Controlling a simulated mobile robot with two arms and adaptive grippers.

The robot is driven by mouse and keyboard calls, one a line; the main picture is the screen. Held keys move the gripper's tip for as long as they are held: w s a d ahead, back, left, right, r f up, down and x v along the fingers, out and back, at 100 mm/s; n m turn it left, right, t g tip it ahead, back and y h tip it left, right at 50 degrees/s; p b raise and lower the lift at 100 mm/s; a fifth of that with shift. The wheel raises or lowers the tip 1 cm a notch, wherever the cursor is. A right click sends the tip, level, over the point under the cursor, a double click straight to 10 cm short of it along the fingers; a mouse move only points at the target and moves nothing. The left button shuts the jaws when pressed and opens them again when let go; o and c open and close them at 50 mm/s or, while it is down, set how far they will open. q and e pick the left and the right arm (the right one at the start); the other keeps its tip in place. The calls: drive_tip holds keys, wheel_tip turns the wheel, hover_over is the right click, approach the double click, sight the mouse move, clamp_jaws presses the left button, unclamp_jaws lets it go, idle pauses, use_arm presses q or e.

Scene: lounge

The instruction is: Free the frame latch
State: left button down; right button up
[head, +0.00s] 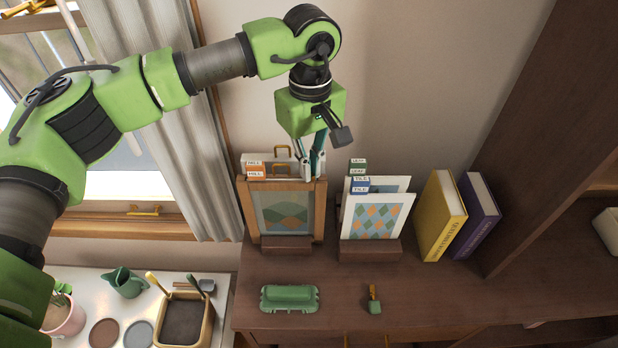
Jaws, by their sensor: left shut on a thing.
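The wooden picture frame (241,210) with a green hill picture stands upright in a dark wooden stand at the left of the desk. My left gripper (312,173) comes down from above at the frame's top right corner. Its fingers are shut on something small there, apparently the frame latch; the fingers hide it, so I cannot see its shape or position. My right gripper is not in view.
Behind the frame are labelled panels with brass handles (281,167). To the right stand patterned cards (376,218), a yellow book (440,216) and a purple book (477,216). A green case (289,298) and a small green-tipped tool (374,300) lie in front.

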use_arm(q)
drive_tip(key=n+b, duration=0.2)
drive_tip(key=shift+w+d+f+n, duration=0.1)
drive_tip(key=shift+d+f+n, duration=0.1)
drive_tip(key=shift+n, duration=0.2)
drive_tip(key=n+b, duration=0.3)
drive_tip(key=shift+w+r+n, duration=0.1)
drive_tip(key=shift+n, duration=0.2)
drive_tip(key=n+b, duration=0.1)
drive_tip(key=n, duration=0.2)
drive_tip(key=shift+w+b, duration=0.1)
drive_tip(key=shift+b, duration=0.2)
drive_tip(key=shift+r+n+b, duration=0.15)
drive_tip(key=shift+n+b, duration=0.2)
drive_tip(key=shift+n, duration=0.65)
drive_tip(key=shift+w, duration=0.1)
drive_tip(key=c, duration=2.2)
unclamp_jaws()
drive_tip(key=shift+c, duration=0.2)
wheel_tip(320, 180, up, 12)
